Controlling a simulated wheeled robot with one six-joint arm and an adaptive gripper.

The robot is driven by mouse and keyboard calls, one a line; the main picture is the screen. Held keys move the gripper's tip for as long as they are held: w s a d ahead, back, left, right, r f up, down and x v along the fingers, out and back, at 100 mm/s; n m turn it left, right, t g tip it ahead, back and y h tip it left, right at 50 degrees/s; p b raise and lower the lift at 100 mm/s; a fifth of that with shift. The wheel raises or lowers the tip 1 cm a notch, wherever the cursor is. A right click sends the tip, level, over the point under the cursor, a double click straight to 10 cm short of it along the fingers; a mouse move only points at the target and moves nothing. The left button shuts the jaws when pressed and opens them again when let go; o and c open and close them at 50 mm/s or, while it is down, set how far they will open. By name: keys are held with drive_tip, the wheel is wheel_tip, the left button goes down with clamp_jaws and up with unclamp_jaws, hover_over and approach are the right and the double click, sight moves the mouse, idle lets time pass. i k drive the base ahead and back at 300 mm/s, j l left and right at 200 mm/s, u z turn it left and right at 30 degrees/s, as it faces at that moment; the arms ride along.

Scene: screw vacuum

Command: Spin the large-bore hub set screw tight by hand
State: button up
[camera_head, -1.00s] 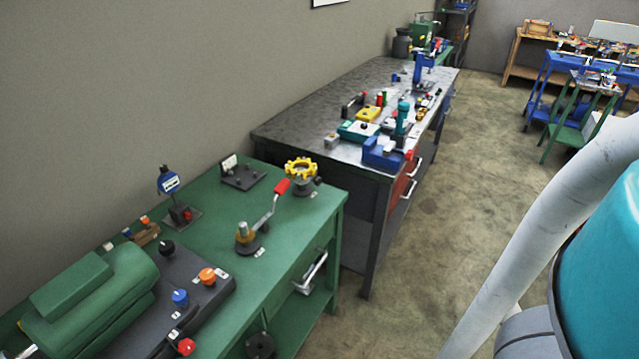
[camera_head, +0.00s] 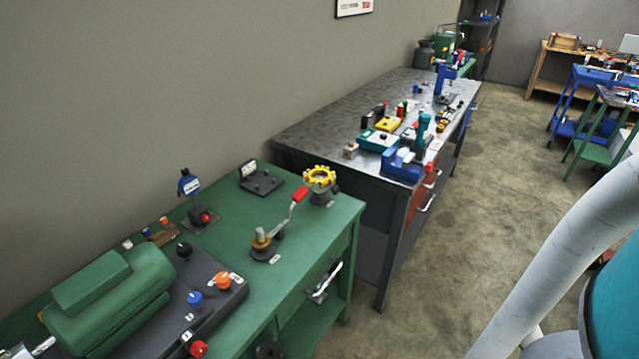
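I cannot make out a hub set screw for certain in the head view. The green bench (camera_head: 286,291) in front of me bears a yellow toothed handwheel (camera_head: 320,178) on a dark base, and a crank with a red grip (camera_head: 300,194) on a brass-coloured post (camera_head: 261,239). Both stand near the bench's right end. Small labels by these parts are too small to read. White and teal links of my own arm fill the lower right. My gripper is not in view.
A green motor-like machine (camera_head: 115,300) with coloured knobs lies at the lower left. A dark metal bench (camera_head: 335,110) stands beyond, with a blue vise (camera_head: 402,166) and several tools. An open drawer handle (camera_head: 324,283) juts from the green bench.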

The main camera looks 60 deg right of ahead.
sight(334, 190)
drive_tip(key=k+l+z, duration=0.1)
drive_tip(key=l+z, duration=0.2)
drive_tip(key=l, duration=0.4)
drive_tip(key=l+z, duration=0.3)
drive_tip(key=l, duration=0.4)
